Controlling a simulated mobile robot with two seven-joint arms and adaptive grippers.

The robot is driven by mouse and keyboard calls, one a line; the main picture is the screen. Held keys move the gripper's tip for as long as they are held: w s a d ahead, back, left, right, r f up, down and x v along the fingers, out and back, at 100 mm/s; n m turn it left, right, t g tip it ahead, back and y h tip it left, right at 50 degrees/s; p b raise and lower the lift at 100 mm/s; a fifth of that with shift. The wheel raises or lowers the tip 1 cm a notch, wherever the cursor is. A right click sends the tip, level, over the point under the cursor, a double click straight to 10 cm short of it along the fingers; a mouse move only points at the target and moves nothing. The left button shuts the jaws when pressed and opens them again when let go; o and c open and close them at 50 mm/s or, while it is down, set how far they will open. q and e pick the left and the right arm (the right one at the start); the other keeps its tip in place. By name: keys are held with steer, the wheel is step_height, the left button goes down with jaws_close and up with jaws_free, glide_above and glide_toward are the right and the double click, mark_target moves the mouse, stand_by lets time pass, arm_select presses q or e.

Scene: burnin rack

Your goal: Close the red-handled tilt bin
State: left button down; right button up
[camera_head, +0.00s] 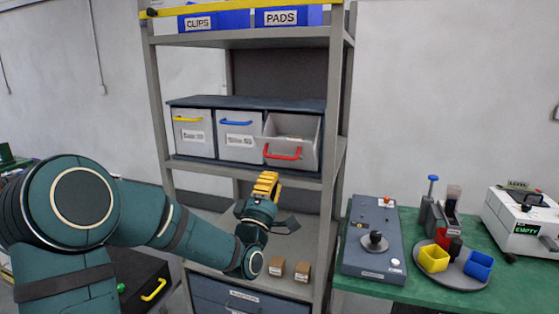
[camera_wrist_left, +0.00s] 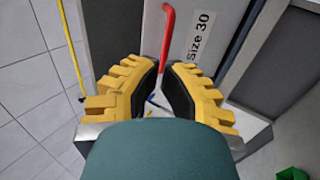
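The red-handled tilt bin (camera_head: 296,132) is the rightmost of three grey bins on the middle shelf. It is tilted outward, with its open top showing. Its red handle (camera_head: 282,155) is low on its front. In the left wrist view the red handle (camera_wrist_left: 167,40) runs down toward my fingertips, beside a "Size 30" label (camera_wrist_left: 199,34). My left gripper (camera_head: 266,184), with yellow fingers, is just below the bin and its handle. In the left wrist view a narrow gap shows between its fingers (camera_wrist_left: 163,80). Contact with the handle cannot be told. My right gripper is not in view.
The yellow-handled bin (camera_head: 192,133) and blue-handled bin (camera_head: 240,136) beside it are shut. Rack posts (camera_head: 333,110) stand close on the right. Small brown boxes (camera_head: 302,271) sit on a lower shelf. A green table (camera_head: 420,292) with equipment stands at the right.

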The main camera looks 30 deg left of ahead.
mark_target(285, 145)
arm_select(q)
steer(key=x, duration=0.6)
steer(key=shift+w+a+r+p, duration=0.1)
steer(key=shift+w+p, duration=0.1)
steer(key=shift+p, duration=0.2)
steer(key=shift+r, duration=0.1)
